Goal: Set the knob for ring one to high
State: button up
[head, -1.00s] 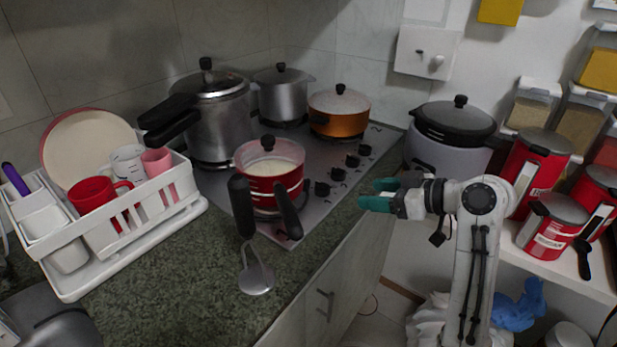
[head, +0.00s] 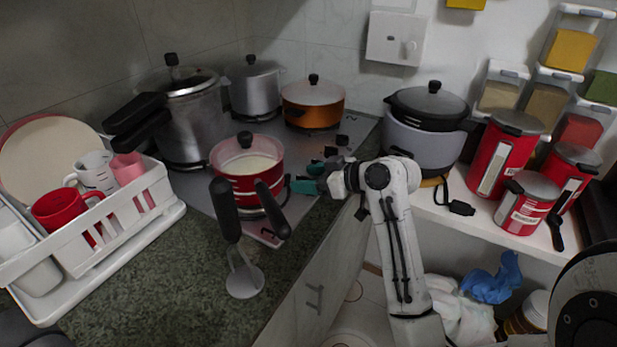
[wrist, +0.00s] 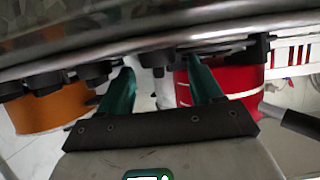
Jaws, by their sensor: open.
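The black stove knobs stand in a row along the right side of the steel cooktop (head: 203,199). Two far knobs show in the head view, one (head: 330,151) and one beyond it (head: 341,139); nearer ones are hidden by my gripper. My gripper (head: 305,177) is open at the cooktop edge, right of the red pot (head: 240,186). In the wrist view my gripper (wrist: 160,75) has its teal fingers apart, with a black knob (wrist: 157,59) between their tips in the picture. I cannot tell whether they touch it. Ring numbers and knob settings are too small to read.
The red pot's black handle (head: 272,209) sticks out over the counter near my gripper. An orange pot (head: 313,107), a pressure cooker (head: 190,124) and a silver pot (head: 254,92) stand on the cooktop. A rice cooker (head: 426,135) stands right of it.

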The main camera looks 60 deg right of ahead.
jog(key=shift+w+f, duration=0.1)
jog(key=shift+w, duration=0.15)
jog(key=shift+c, duration=0.5)
jog(key=c, duration=0.9)
jog(key=shift+a, duration=0.1)
